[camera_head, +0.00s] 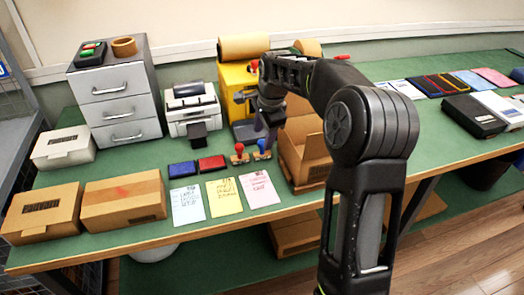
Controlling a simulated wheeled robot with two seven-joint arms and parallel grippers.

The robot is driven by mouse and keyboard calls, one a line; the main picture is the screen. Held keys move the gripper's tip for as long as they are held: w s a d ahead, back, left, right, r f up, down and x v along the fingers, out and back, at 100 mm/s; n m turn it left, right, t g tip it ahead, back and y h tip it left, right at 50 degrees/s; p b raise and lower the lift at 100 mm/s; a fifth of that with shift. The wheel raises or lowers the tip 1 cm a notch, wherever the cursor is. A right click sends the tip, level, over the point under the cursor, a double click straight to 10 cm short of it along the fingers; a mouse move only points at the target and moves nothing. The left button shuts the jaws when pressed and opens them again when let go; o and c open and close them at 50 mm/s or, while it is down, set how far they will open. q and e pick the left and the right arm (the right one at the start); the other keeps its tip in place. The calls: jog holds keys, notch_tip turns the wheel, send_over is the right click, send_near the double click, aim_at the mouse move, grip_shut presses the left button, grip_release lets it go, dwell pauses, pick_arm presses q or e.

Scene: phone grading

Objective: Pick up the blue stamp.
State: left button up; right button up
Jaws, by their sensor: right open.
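The blue stamp (262,150) stands upright on the green bench top, just left of the open cardboard box. A red stamp (239,155) stands close to its left. My right gripper (269,133) points down just above and slightly behind or right of the blue stamp's handle in the picture. It is open and empty. I cannot tell whether a finger touches the stamp. My right arm comes in from the lower right and hides part of the bench behind it. My left gripper is not in view.
An open cardboard box (306,170) stands right of the stamps. Blue (183,169) and red (212,164) ink pads lie to their left, with paper sheets (224,197) in front. A printer (193,108) and yellow cabinet (237,77) stand behind.

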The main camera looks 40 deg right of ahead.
aim_at(262, 141)
jog(key=x, duration=0.3)
jog(key=shift+f, duration=0.15)
jog(key=shift+c, duration=0.5)
grip_shut()
dwell(0.3)
